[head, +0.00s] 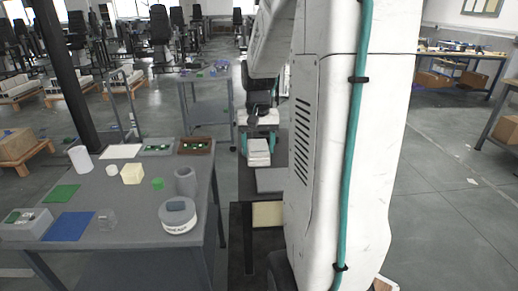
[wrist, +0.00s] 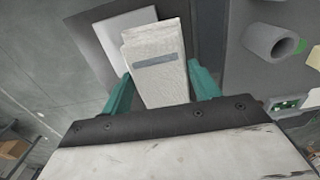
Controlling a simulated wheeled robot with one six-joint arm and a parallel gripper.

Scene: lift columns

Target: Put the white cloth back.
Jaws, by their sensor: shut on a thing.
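The white cloth (wrist: 160,85) is a folded off-white stack with a grey stripe, between the two teal fingers of my gripper (wrist: 160,72) in the wrist view. My gripper is shut on it. In the head view the cloth (head: 258,152) hangs below my gripper (head: 257,143), just right of the grey table and above a flat grey surface (head: 270,180). Whether the cloth touches that surface cannot be told. In the wrist view a pale flat panel (wrist: 105,32) lies beyond the cloth. My arm hides much of the right middle of the head view.
Another table (head: 205,100) stands behind. Floor is open at right.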

